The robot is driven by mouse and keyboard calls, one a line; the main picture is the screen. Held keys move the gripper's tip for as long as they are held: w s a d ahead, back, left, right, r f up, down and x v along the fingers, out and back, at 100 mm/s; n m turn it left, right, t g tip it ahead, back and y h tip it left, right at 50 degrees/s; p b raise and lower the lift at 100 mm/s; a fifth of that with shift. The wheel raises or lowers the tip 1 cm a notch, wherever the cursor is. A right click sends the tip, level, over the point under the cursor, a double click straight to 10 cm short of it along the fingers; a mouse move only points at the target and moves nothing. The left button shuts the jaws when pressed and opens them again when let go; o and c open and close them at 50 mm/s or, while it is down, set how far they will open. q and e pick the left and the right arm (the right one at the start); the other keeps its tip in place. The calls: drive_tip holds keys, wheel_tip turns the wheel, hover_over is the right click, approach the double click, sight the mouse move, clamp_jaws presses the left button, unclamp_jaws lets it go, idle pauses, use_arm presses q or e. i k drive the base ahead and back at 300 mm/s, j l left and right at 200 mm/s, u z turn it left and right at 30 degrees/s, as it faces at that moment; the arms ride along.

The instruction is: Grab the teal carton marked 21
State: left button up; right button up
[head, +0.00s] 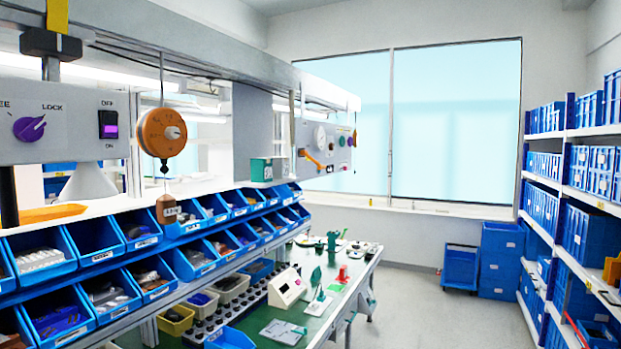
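A small teal carton (261,170) with a white label stands upright on the ledge above the blue bins, near the middle of the head view. The mark on its label is too small to read with certainty. Its front face is in plain sight, and a grey panel rises behind it. Neither of my grippers shows in this view, so nothing is seen touching the carton.
Rows of blue bins (92,255) fill the rack below the ledge. An orange reel (162,132) hangs left of the carton. A green-topped workbench (330,305) holds small devices. Blue crates fill a shelf (544,182) at the right. The floor (410,310) between is clear.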

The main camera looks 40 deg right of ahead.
sight(261, 169)
drive_tip(key=l+z, duration=0.2)
drive_tip(key=l, duration=0.25)
drive_tip(key=i+l+z, duration=0.2)
drive_tip(key=l, duration=0.25)
drive_tip(key=l+z, duration=0.2)
drive_tip(key=l, duration=0.25)
drive_tip(key=i, duration=0.05)
